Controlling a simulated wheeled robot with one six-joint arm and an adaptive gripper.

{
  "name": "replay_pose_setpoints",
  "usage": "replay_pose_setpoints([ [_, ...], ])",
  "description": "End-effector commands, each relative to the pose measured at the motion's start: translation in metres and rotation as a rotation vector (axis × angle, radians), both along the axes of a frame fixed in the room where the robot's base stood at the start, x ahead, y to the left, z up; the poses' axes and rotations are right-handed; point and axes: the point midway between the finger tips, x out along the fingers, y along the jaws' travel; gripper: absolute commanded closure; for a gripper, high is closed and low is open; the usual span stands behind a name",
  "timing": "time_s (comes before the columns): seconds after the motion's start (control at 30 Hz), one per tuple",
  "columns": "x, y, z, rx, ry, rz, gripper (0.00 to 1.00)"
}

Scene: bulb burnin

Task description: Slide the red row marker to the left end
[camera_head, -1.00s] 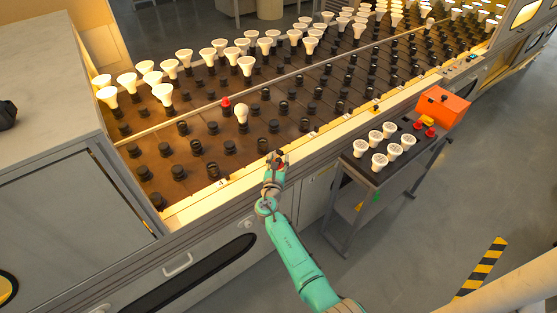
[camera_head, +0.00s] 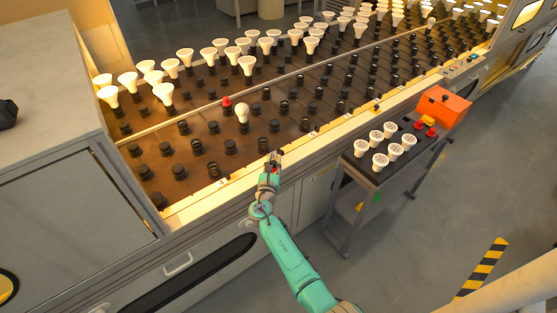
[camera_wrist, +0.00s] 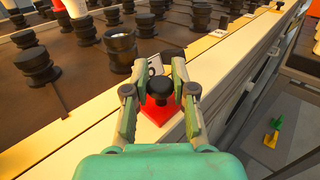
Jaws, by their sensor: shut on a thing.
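The red row marker (camera_wrist: 168,118) is a red block with a black knob (camera_wrist: 160,88), sitting on the pale front ledge of the socket bed. My gripper (camera_wrist: 164,68) has its two fingers on either side of the knob in the wrist view, and is shut on the marker. In the head view my gripper (camera_head: 275,157) is at the front ledge (camera_head: 190,207), some way right of its left end. The marker is mostly hidden by my gripper there.
Black sockets (camera_head: 230,147) fill the bed behind the ledge, and a white bulb (camera_head: 242,111) and a red cap (camera_head: 227,102) stand among them. A cart (camera_head: 372,178) with several bulbs and an orange box (camera_head: 442,105) is to the right. A grey cabinet (camera_head: 60,110) bounds the left.

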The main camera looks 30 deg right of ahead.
Motion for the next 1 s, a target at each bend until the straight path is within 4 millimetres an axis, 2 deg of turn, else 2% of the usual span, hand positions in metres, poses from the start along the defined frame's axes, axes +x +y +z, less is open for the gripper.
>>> replay_pose_setpoints([
  [0.17, 0.000, 0.052, 0.000, 0.000, 0.000, 0.009, 1.00],
  [0.5, -0.005, 0.173, 0.000, 0.000, 0.000, 0.009, 1.00],
  [0.7, -0.007, 0.237, 0.001, -0.001, 0.000, 0.008, 1.00],
  [0.9, -0.009, 0.286, 0.001, -0.001, -0.001, 0.005, 1.00],
  [1.0, -0.010, 0.302, 0.001, -0.001, -0.001, 0.004, 1.00],
])
